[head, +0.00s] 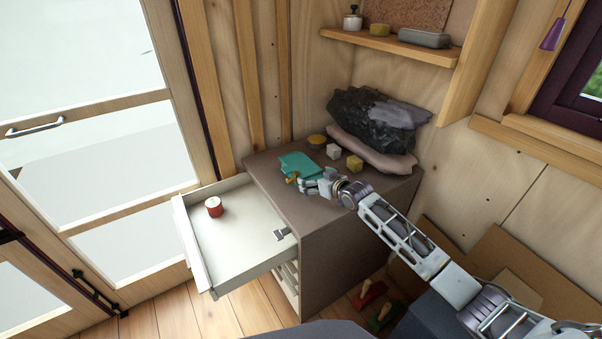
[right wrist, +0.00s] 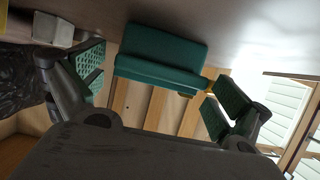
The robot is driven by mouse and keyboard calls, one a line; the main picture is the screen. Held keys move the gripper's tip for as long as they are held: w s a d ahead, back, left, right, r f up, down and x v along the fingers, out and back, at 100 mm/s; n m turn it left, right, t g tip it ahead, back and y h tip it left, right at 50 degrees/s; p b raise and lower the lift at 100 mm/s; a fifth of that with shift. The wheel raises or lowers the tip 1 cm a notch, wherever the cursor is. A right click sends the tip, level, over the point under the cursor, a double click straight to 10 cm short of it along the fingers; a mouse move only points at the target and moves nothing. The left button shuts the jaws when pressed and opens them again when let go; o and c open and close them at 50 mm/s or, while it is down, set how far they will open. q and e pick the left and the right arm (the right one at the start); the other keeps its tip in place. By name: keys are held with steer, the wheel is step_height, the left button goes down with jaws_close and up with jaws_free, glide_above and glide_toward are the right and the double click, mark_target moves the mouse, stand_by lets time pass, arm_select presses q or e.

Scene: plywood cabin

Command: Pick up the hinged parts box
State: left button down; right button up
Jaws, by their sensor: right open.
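The hinged parts box is teal (head: 298,162) and lies on the brown cabinet top (head: 268,172), near its back left part. In the right wrist view, the box (right wrist: 160,55) shows ahead of and between my open fingers, with small brass-coloured parts at its near edge. My right gripper (head: 308,183) is just in front of the box in the head view. In the right wrist view, the right gripper (right wrist: 155,88) is open, with green pads apart and nothing held. Whether a finger touches the box cannot be told. My left gripper is not in view.
An open drawer (head: 245,238) with a red tin (head: 213,207) juts out left. A yellow round thing (head: 317,140), a white cube (head: 333,151) and a yellow cube (head: 354,162) stand close to the box. A dark bundle (head: 365,120) lies behind. A shelf (head: 390,44) hangs above.

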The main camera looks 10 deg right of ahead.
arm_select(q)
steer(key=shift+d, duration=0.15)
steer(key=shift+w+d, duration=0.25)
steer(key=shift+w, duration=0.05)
arm_select(e)
steer(key=shift+c, duration=0.3)
steer(key=c, duration=1.1)
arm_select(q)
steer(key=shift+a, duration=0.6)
arm_select(e)
steer(key=shift+w+r, duration=0.1)
steer(key=shift+r, duration=0.8)
step_height(320, 180, up, 7)
steer(key=shift+f+p, duration=0.1)
steer(key=shift+p, duration=0.5)
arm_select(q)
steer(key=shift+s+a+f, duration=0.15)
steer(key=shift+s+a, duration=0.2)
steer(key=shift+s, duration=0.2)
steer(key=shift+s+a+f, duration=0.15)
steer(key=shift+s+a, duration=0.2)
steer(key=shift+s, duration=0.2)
arm_select(e)
steer(key=shift+r, duration=0.75)
